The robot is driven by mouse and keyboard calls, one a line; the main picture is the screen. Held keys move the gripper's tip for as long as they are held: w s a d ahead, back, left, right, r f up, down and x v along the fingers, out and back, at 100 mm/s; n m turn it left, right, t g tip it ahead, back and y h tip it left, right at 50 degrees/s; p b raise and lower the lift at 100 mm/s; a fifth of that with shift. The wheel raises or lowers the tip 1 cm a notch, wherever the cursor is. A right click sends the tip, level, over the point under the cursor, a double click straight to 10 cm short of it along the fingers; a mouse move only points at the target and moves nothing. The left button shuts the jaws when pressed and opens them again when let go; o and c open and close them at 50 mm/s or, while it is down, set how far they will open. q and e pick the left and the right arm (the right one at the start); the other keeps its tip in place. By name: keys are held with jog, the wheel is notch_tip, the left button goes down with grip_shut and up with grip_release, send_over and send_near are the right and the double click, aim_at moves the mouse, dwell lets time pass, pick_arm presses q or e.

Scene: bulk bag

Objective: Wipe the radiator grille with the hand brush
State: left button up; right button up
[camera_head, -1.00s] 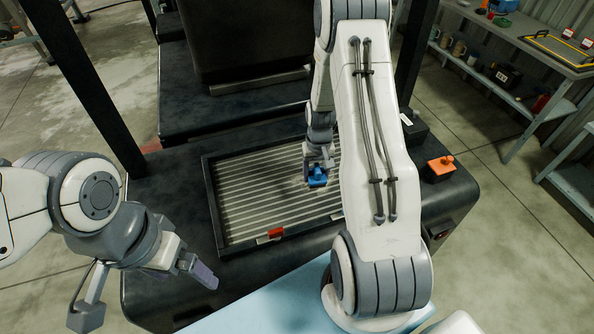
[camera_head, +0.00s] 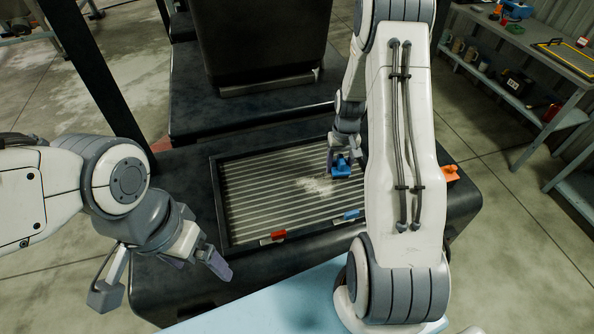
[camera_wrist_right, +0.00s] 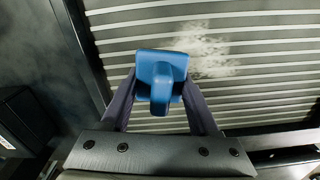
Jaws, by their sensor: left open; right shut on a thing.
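The radiator grille (camera_head: 265,205) is a slatted panel in a dark frame on the black machine body. A pale dusty patch (camera_head: 314,186) lies on its slats; it also shows in the right wrist view (camera_wrist_right: 208,56). My right gripper (camera_head: 341,160) is over the grille's right part, shut on the blue hand brush (camera_head: 341,170). In the right wrist view the brush (camera_wrist_right: 160,75) sits between both fingers, just beside the pale patch. Its bristles are hidden, so contact with the slats cannot be told. My left gripper (camera_head: 210,262) is open and empty, left of the grille's front edge.
A red clip (camera_head: 273,236) and a blue clip (camera_head: 347,216) sit on the grille's front frame. An orange part (camera_head: 451,174) is right of my right arm. A tall dark seat-like block stands behind the grille. A workbench (camera_head: 535,55) is at the back right.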

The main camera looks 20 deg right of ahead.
aim_at(341, 157)
jog(key=shift+r+p, duration=1.25)
jog(key=shift+r, duration=0.8)
